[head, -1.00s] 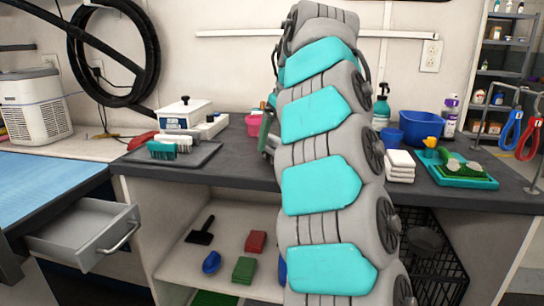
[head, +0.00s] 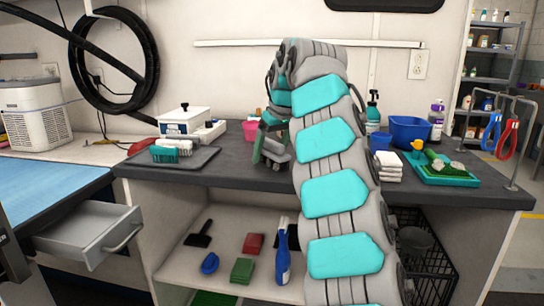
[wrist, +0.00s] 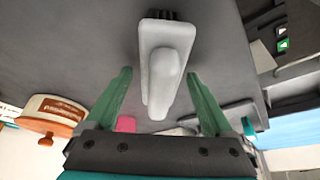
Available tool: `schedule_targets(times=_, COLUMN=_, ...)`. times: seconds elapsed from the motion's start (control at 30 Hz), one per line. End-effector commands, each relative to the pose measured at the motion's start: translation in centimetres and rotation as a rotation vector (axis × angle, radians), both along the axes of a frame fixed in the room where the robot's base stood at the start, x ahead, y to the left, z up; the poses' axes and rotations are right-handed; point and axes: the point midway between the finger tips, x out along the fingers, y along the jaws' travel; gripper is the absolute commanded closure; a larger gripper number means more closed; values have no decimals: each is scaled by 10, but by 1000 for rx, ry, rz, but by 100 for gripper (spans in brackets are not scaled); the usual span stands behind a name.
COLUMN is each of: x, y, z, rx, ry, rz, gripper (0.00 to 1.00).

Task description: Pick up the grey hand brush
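The grey hand brush (wrist: 166,68) lies on the dark counter in the wrist view, its long grey handle toward me and dark bristles showing at its far end. My gripper (wrist: 159,76) is open, with one green finger on each side of the brush and visible gaps to both. It holds nothing. In the head view my gripper (head: 264,142) is low over the middle of the counter, partly hidden behind my arm. A grey shape shows beside it there, but I cannot tell whether it is the brush.
The counter (head: 240,178) also holds a black tray (head: 205,160) with a teal brush (head: 164,155), a pink cup (head: 250,130), folded white towels (head: 388,167), a blue tub (head: 408,131) and a green tray (head: 455,180). An open drawer (head: 85,238) juts out at left.

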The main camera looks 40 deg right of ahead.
Motion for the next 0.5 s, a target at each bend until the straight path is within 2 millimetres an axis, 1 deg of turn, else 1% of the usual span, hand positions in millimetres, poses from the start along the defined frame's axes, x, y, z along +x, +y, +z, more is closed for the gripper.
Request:
schedule_targets(times=0.03, x=0, y=0, z=0, rx=0, ry=0, rz=0, gripper=19)
schedule_targets(times=0.07, x=0, y=0, z=0, rx=0, ry=0, rz=0, gripper=23)
schedule_targets(times=0.5, x=0, y=0, z=0, rx=0, ry=0, rz=0, gripper=72)
